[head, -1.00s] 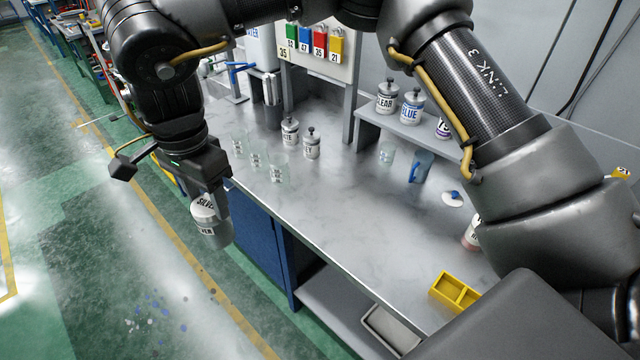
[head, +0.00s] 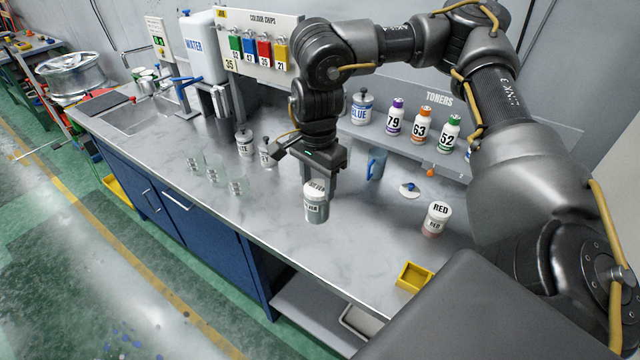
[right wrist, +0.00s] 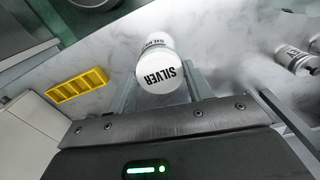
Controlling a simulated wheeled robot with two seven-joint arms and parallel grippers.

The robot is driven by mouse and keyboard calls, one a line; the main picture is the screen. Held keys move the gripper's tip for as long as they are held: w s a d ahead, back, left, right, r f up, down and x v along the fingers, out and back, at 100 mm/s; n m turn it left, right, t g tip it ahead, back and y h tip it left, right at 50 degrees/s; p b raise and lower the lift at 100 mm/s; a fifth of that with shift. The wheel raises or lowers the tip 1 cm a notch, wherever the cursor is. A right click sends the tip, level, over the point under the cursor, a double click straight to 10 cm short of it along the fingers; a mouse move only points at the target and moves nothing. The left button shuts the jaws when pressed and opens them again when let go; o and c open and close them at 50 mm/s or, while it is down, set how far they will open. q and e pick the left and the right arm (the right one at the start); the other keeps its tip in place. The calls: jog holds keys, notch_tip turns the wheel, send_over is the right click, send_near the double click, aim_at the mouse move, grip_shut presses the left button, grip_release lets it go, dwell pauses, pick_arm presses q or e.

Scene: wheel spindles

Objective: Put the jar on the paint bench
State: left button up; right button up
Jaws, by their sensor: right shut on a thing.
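The jar labelled SILVER (head: 316,208) is grey with a white lid. My right gripper (head: 318,186) is shut on it and holds it upright, fingers on either side. In the right wrist view the jar's white SILVER lid (right wrist: 161,72) sits between the fingers. The jar is over the paint bench (head: 290,245), a grey metal top on blue cabinets. I cannot tell whether its base touches the bench. My left gripper is not in view.
Clear beakers (head: 236,181) and white-labelled jars (head: 244,143) stand to the left. Bench room is free in front of the held jar.

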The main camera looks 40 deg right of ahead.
jog(key=w+d+f+p, duration=0.2)
jog(key=w+d+f, duration=0.5)
jog(key=f, duration=0.5)
jog(key=w, duration=0.2)
jog(key=shift+w+d, duration=0.2)
jog(key=shift+w, duration=0.15)
jog(key=shift+f, duration=0.15)
jog(key=shift+f, duration=0.15)
jog(key=o, duration=1.1)
jog(key=shift+o, duration=0.2)
